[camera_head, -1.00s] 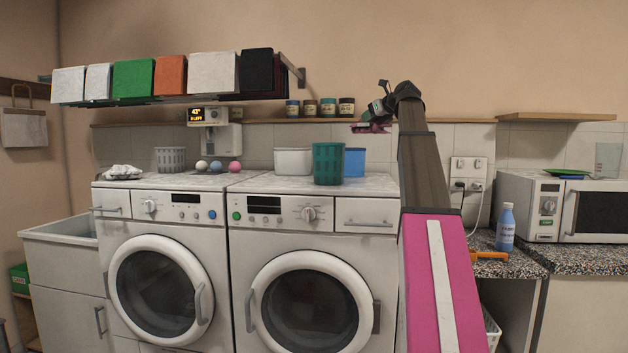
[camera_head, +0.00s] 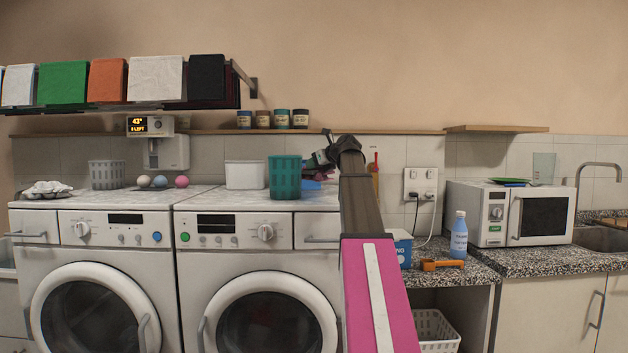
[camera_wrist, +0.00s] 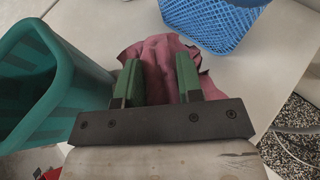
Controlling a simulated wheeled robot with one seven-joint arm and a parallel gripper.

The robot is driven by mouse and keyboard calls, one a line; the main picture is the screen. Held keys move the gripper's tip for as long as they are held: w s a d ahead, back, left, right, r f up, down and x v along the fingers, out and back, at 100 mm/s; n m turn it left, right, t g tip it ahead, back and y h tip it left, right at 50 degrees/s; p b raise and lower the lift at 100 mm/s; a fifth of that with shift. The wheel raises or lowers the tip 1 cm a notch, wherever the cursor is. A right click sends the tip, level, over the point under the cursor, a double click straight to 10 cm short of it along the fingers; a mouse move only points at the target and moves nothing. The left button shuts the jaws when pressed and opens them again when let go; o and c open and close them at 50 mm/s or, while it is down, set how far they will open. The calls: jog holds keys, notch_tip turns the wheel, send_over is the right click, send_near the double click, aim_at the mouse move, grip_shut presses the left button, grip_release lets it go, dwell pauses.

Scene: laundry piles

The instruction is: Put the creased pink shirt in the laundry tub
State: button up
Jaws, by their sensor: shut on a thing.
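My gripper (camera_wrist: 158,80) is shut on the creased pink shirt (camera_wrist: 158,50), whose cloth spreads beyond the green fingers in the wrist view. In the head view my gripper (camera_head: 318,160) is just right of the teal basket (camera_head: 285,178), low over the right machine's top; the shirt is mostly hidden there. In the wrist view the teal basket (camera_wrist: 30,80) is close on the left and a blue basket (camera_wrist: 215,22) is ahead to the right. A white tub (camera_head: 245,175) stands left of the teal basket. I cannot tell which container is the laundry tub.
A grey basket (camera_head: 107,174), a crumpled white cloth (camera_head: 47,189) and several small balls (camera_head: 160,181) sit on the left machine. A blue bottle (camera_head: 459,236) and an orange object (camera_head: 442,265) stand on the speckled counter (camera_head: 540,262), with a microwave (camera_head: 510,212) behind.

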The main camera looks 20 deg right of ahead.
aim_at(315, 178)
jog(key=shift+f, duration=2.55)
jog(key=shift+f, duration=0.15)
jog(key=o, duration=1)
